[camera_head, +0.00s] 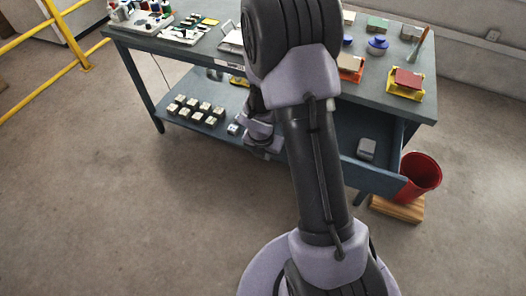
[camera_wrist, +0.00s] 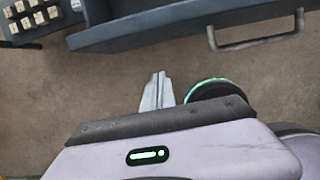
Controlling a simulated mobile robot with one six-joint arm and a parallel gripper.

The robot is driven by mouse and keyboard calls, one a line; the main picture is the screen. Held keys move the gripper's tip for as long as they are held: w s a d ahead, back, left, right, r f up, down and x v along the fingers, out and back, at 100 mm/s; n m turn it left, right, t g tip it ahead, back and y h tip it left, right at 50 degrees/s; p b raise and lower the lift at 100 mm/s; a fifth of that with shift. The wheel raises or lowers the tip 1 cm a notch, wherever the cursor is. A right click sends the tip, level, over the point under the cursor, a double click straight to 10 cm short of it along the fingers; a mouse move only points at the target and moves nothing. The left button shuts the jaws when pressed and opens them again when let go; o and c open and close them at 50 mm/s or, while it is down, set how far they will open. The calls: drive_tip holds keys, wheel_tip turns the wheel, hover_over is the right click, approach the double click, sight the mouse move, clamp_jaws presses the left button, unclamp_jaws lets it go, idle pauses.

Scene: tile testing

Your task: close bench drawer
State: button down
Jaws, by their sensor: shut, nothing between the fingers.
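The bench drawer (camera_head: 388,182) sticks out from the right part of the blue-grey bench (camera_head: 206,48) in the head view, with a small grey block (camera_head: 366,149) inside. In the wrist view the drawer front (camera_wrist: 165,27) runs across the top, with its grey bar handle (camera_wrist: 257,42) at the upper right. My gripper (camera_wrist: 158,80) is shut and empty, its fingers pointing toward the drawer front, left of the handle. A strip of floor shows between the fingertips and the front, with no contact seen. In the head view my arm hides the drawer's left part, and the fingertips cannot be made out.
Several pale tile samples (camera_head: 196,110) sit on the lower shelf (camera_head: 178,122). A yellow railing (camera_head: 66,38) is at far left. The floor in front is clear.

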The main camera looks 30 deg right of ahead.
drive_tip(key=shift+w+d+f, duration=1.6)
drive_tip(key=shift+d, duration=0.25)
